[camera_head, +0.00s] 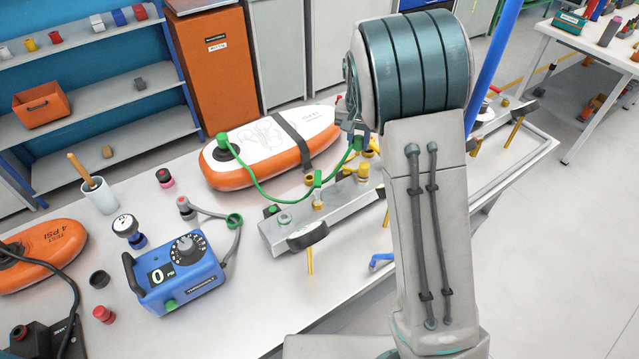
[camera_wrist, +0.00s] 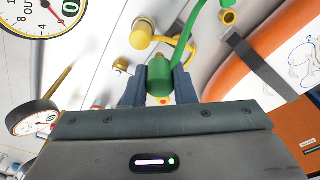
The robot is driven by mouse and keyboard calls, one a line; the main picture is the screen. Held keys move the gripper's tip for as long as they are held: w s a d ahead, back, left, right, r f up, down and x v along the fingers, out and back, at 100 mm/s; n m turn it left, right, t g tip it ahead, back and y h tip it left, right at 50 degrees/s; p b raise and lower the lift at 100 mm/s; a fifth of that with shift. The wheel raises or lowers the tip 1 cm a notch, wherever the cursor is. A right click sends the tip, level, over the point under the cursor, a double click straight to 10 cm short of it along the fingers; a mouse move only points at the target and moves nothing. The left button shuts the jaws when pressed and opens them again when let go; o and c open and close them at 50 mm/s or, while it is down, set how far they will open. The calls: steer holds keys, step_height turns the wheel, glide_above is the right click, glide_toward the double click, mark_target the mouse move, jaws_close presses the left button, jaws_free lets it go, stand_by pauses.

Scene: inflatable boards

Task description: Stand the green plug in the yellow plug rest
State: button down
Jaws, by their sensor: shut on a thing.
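My gripper (camera_wrist: 159,88) is shut on the green plug (camera_wrist: 159,78) in the wrist view, with a finger on either side. A green cord (camera_head: 262,190) runs from the plug to the white and orange board's valve.
The grey bar (camera_head: 335,214) carries yellow and green fittings and gauges. The white and orange board (camera_head: 270,145) lies behind it. A blue pump box (camera_head: 178,272) stands at the left. The front of the table (camera_head: 255,325) is clear.

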steer(key=w+a+f+b, duration=0.2)
steer(key=a+f, duration=0.1)
steer(key=a, duration=0.3)
steer(key=w+a+f+b, duration=0.1)
steer(key=w+a+f, duration=0.1)
steer(key=a, duration=0.5)
steer(key=shift+m, duration=0.4)
steer(key=shift+d+f+p, duration=0.1)
steer(key=shift+f+p, duration=0.5)
steer(key=shift+f, duration=4.6)
steer(key=c, duration=1.2)
jaws_free()
steer(key=shift+w, duration=0.1)
steer(key=r, duration=0.4)
steer(key=s+r+b, duration=0.1)
steer(key=r, duration=0.7)
steer(key=shift+s+a+r, duration=0.15)
steer(key=shift+s+a, duration=0.05)
steer(key=shift+a, duration=0.05)
steer(key=shift+r, duration=0.1)
